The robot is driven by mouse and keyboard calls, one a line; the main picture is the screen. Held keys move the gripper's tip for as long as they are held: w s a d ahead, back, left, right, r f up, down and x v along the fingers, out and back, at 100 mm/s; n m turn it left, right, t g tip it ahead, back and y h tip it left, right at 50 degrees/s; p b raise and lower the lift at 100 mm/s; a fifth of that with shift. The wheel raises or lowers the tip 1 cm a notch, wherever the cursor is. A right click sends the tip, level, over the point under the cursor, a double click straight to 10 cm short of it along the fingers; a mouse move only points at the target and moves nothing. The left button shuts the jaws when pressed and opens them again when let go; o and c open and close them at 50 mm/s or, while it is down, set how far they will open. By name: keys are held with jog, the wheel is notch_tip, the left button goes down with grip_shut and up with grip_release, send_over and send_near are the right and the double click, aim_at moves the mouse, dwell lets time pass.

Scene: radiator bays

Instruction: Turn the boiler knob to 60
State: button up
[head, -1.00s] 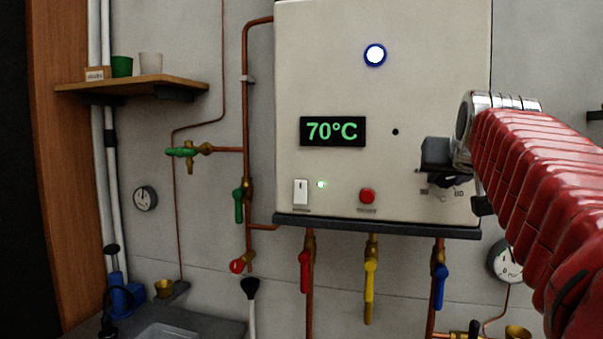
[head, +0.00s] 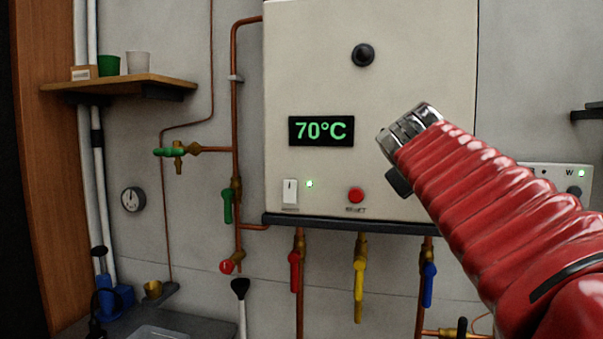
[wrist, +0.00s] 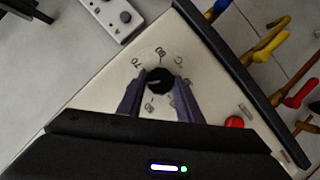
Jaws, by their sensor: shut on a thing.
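The boiler (head: 310,80) is a large pale wall unit with a green display (head: 321,131) reading 70°C. Its knob (wrist: 159,80) is black and round, with a printed dial around it in the wrist view. The figure 70 reads at the dial's left; other figures are blurred. A pale mark on the knob seems to point left, roughly toward 70. My gripper (wrist: 157,84) is shut on the knob, one dark finger on each side. In the head view my red arm hides the knob and most of the gripper.
Below the display are a white switch (head: 290,193), a lit green light (head: 309,184) and a red button (head: 356,195). Red, yellow (head: 359,280) and blue (head: 428,285) valve handles hang beneath. A shelf (head: 120,85) is at left, a small control box (head: 560,180) at right.

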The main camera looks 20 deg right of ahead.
jog(key=shift+f+n+h, duration=0.15)
jog(key=shift+n+h, duration=0.15)
jog(key=shift+n, duration=0.1)
jog(key=o, duration=1)
jog(key=shift+o, duration=0.2)
jog(key=shift+a, duration=0.1)
jog(key=v, duration=1.3)
jog(key=shift+s+a, duration=0.2)
jog(key=shift+a, duration=0.05)
jog(key=shift+r, duration=0.25)
